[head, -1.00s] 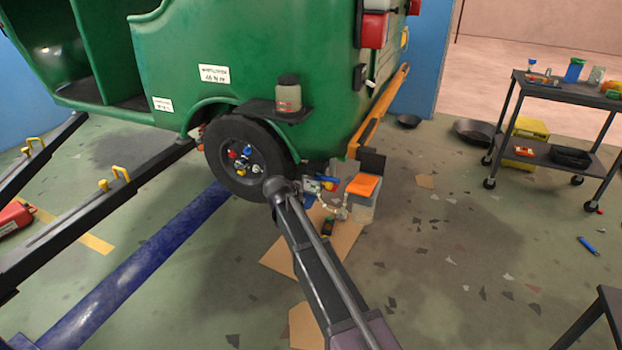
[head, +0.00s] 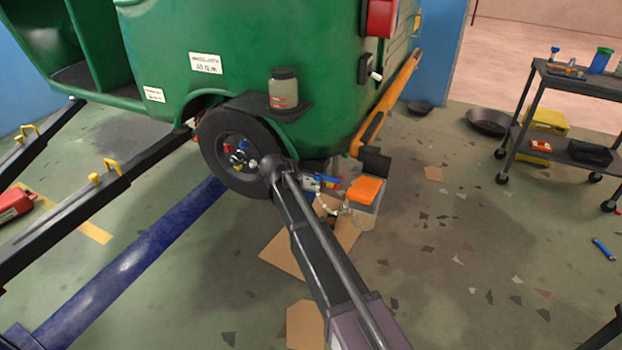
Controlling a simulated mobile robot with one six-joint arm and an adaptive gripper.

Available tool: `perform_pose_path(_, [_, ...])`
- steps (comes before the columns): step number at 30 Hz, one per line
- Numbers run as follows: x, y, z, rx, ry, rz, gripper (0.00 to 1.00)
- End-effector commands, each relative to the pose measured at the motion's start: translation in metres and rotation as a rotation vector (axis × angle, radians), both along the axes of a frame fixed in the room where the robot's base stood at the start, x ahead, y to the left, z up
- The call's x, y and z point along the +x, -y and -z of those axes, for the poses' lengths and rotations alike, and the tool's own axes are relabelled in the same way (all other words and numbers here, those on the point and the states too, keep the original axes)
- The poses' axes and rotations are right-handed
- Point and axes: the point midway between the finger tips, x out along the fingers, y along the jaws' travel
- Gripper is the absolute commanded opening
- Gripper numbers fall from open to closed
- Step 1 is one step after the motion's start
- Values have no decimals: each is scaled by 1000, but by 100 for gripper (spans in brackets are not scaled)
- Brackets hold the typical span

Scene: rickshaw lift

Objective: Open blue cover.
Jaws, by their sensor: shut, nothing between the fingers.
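Several small coloured caps sit around the hub of the black wheel (head: 232,171) on the green rickshaw (head: 230,35). One of them is a small blue cap (head: 243,145), near a red cap (head: 227,147). Another blue piece (head: 327,180) shows low beside the wheel, above the cardboard. I cannot tell which is the blue cover or whether it is open. A dark bar with a rounded end reaches up to the wheel's lower right edge and hides part of that area. I cannot make out my gripper or its fingers.
A clear container with an orange lid (head: 366,190) stands right of the wheel, beside cardboard (head: 283,255). A jar (head: 284,88) sits on a ledge above the wheel. Dark lift arms (head: 75,200) extend at left. A tool cart (head: 562,110) stands right. The right floor is mostly open.

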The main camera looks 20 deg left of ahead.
Motion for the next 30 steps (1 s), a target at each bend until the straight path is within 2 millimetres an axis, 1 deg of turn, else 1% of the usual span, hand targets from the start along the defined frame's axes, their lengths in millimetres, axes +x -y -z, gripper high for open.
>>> perform_pose_path(8, [2, 3, 1, -1, 0, 4, 0])
perform_pose_path(14, [7, 4, 6, -1, 0, 5, 0])
perform_pose_path(20, [18, 5, 17, -1, 0, 5, 0])
perform_pose_path(30, [45, 7, 42, 1, 0, 6, 0])
